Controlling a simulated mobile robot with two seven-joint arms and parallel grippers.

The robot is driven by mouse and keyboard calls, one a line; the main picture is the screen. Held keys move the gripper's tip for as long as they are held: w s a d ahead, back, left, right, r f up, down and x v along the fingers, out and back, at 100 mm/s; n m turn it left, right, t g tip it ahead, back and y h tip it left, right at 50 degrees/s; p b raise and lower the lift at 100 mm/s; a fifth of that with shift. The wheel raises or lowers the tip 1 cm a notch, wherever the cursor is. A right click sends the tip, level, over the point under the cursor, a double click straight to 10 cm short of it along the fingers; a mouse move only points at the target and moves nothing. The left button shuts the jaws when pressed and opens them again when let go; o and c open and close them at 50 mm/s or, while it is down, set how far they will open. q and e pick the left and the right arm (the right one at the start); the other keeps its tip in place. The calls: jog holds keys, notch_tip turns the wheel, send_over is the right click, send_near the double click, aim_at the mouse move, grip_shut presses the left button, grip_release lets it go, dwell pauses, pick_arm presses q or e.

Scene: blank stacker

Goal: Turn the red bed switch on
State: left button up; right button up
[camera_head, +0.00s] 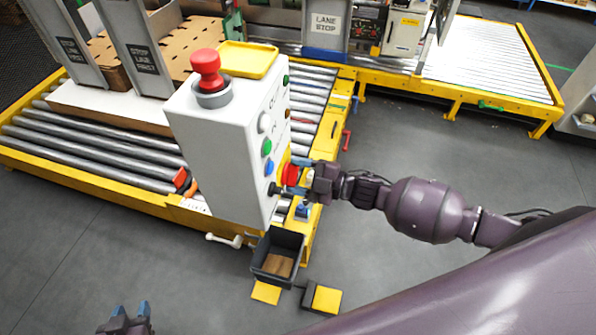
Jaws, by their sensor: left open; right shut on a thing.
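The red bed switch (289,174) is on the right-hand face of the white control box (215,150), low down near the front. My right gripper (300,178) is at this face and shut on the red switch, partly hiding it. The switch's exact turn angle cannot be made out. My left gripper (130,311) is open and empty at the bottom left, over the grey floor and far from the box.
A red mushroom button (207,66) and a yellow tray (247,60) are on top of the box. Green (267,147) and blue (269,166) buttons sit beside the switch. Roller conveyors (80,140) run behind. A dark bin (278,257) is below.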

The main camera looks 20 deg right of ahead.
jog(key=shift+m, duration=0.6)
jog(key=o, duration=0.9)
jog(key=v, duration=1.1)
jog(key=shift+a+b, duration=0.1)
jog(key=shift+b, duration=0.25)
